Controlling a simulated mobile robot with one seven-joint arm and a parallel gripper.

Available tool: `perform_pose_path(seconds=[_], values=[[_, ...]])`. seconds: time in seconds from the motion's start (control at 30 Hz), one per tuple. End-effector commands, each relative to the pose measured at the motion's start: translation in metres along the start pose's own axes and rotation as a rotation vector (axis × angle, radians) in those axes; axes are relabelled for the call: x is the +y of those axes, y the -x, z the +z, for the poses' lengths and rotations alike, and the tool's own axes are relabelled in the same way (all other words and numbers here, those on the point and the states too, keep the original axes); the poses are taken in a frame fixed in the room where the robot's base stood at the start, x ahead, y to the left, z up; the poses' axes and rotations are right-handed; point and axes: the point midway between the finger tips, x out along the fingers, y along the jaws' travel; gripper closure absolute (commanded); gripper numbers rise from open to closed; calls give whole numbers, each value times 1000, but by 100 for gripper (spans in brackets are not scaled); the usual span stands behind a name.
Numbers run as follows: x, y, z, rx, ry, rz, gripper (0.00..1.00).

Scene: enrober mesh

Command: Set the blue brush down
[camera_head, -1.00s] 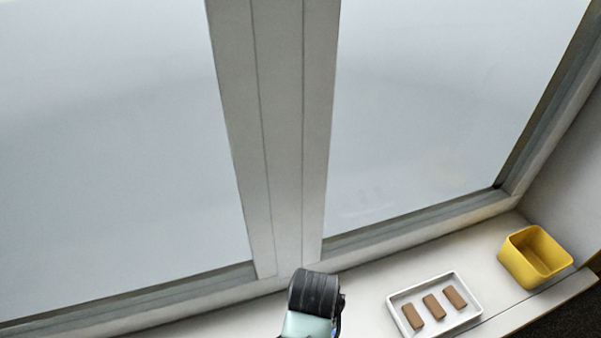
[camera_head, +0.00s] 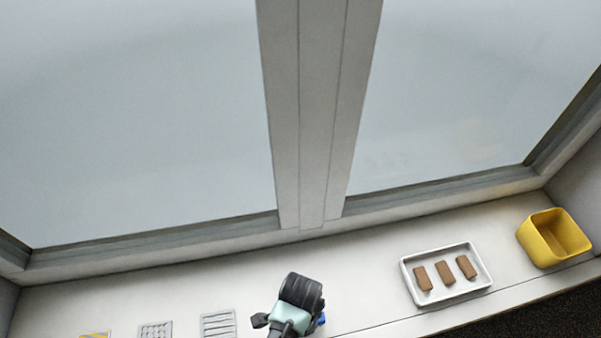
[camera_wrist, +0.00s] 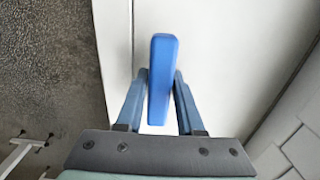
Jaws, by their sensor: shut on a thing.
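My gripper (camera_wrist: 160,98) is shut on the blue brush (camera_wrist: 162,62). In the wrist view the brush's long blue handle stands between the two fingers, over the white sill, tilted slightly. In the head view my wrist hides most of the brush, and only a small blue bit (camera_head: 321,319) shows at its right. I cannot tell whether the brush touches the sill.
The white sill (camera_head: 365,290) is bare between my gripper and a white tray (camera_head: 407,277) holding three brown bars (camera_head: 445,272). A yellow bin (camera_head: 535,245) stands at the right end. Left lie a slotted grey plate (camera_head: 218,324), a mesh plate (camera_head: 155,330) and a yellow-striped piece (camera_head: 97,334). A window frame (camera_head: 310,215) rises behind.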

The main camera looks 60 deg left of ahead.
Motion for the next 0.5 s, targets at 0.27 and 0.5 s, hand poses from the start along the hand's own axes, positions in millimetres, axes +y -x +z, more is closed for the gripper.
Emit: perform_pose_path(seconds=[0.27, 0.5], values=[[0, -12, -1, 1, -1, -1, 100], [0, -16, 0, 1, 0, -1, 100]])
